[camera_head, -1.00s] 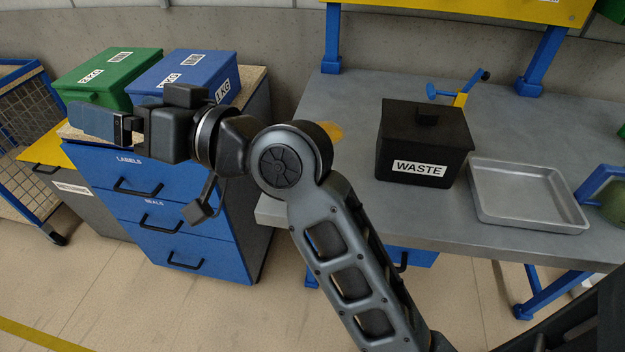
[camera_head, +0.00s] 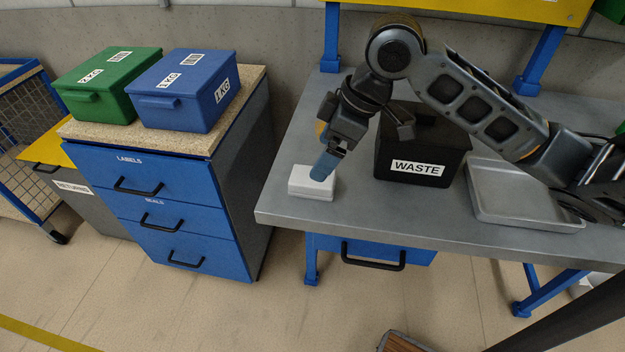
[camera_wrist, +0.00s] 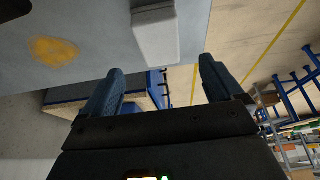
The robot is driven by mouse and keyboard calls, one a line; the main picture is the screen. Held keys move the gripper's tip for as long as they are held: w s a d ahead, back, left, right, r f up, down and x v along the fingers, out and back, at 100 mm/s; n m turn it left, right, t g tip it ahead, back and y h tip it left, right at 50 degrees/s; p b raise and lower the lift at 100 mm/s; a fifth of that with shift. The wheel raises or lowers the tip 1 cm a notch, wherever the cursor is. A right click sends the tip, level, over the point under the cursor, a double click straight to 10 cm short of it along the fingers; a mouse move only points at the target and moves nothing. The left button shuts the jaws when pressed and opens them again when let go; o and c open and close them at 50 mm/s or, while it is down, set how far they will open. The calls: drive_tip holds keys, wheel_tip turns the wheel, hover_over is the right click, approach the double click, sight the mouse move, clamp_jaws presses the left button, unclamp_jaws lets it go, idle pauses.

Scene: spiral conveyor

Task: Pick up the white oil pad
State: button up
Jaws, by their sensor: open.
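The white oil pad (camera_head: 312,190) is a small white block lying near the left end of the grey workbench (camera_head: 285,212). My gripper (camera_head: 322,170) is at the pad, pointing down, with a blue finger in front of its upper part. In the wrist view the pad (camera_wrist: 156,32) is at the top, ahead of and between the spread blue fingers of my gripper (camera_wrist: 158,85). The fingers are apart and nothing is between them. Whether a finger touches the pad I cannot tell.
A black WASTE bin (camera_head: 415,172) stands right of the pad, with a metal tray (camera_head: 520,218) beyond it. Left of the bench is a blue drawer cabinet (camera_head: 165,210) carrying a green box (camera_head: 108,85) and a blue box (camera_head: 185,92). A yellow-orange stain (camera_wrist: 54,50) marks the bench.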

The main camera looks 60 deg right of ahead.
drive_tip(key=shift+s+d+f, duration=0.15)
drive_tip(key=shift+s+f, duration=0.1)
drive_tip(key=shift+f, duration=0.15)
drive_tip(key=shift+p+x, duration=0.7)
drive_tip(key=shift+x, duration=2.95)
drive_tip(key=shift+c, duration=0.4)
drive_tip(key=c, duration=1)
drive_tip(key=shift+o, duration=0.2)
wheel_tip(320, 180, up, 10)
drive_tip(key=shift+r, duration=0.1)
